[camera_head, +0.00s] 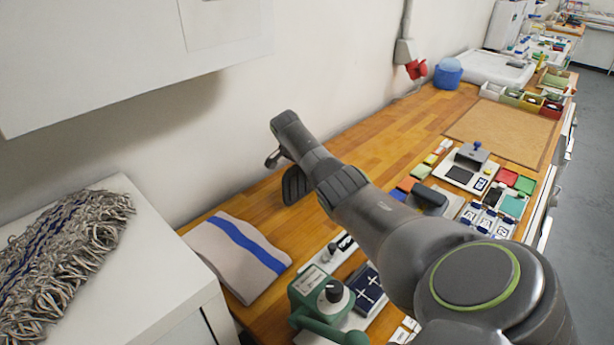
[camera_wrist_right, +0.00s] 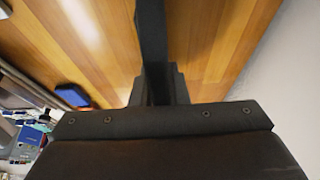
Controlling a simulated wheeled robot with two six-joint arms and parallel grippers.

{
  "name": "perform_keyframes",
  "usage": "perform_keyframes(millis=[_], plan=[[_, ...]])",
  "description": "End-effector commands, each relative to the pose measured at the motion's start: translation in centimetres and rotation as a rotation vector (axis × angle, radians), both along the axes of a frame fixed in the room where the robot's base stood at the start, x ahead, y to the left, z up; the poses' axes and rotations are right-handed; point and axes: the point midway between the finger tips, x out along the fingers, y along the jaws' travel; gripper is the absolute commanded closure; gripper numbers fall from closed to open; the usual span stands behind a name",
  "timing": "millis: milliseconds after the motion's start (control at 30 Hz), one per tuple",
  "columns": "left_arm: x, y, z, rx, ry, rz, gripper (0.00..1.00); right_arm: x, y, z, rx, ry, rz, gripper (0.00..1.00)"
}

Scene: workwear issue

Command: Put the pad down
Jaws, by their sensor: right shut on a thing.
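My right arm reaches from the lower right of the head view across the bench, with its far end near the wall. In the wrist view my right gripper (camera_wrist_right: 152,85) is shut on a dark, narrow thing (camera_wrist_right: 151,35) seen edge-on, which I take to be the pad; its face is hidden. It is over the wooden bench top (camera_wrist_right: 215,45), and I cannot tell whether it touches the wood. In the head view the wrist hides most of the gripper and the pad. My left gripper is out of view.
A grey cloth with a blue stripe (camera_head: 238,252) and a green device with a black knob (camera_head: 322,296) are at the near end. Coloured pads (camera_head: 513,205) and a stamp (camera_head: 471,155) are right of my arm. Bare wood (camera_head: 375,143) lies beyond it by the wall.

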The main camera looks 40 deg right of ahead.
Motion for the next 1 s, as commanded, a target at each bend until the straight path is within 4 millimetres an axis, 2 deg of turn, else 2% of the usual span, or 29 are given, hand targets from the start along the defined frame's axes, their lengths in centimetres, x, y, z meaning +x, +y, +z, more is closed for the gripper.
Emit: perform_keyframes(millis=[133,233,500,633,800,1000], plan=[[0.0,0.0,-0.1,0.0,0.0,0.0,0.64,0.0,0.0,0.4,-0.001,-0.001,-0.001,1.0],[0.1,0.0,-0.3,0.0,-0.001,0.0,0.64,0.1,-0.1,1.5,-0.002,-0.005,0.0,1.0],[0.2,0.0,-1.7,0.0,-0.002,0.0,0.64,0.1,-0.1,6.7,-0.002,-0.005,0.0,1.0],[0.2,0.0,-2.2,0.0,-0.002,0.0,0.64,0.1,0.0,8.7,-0.001,-0.004,-0.001,1.0],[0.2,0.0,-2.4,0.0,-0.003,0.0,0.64,0.0,-0.1,10.0,-0.001,-0.001,-0.001,1.0],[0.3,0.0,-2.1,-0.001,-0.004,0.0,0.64,0.0,0.0,10.3,0.0,0.0,-0.001,1.0]])
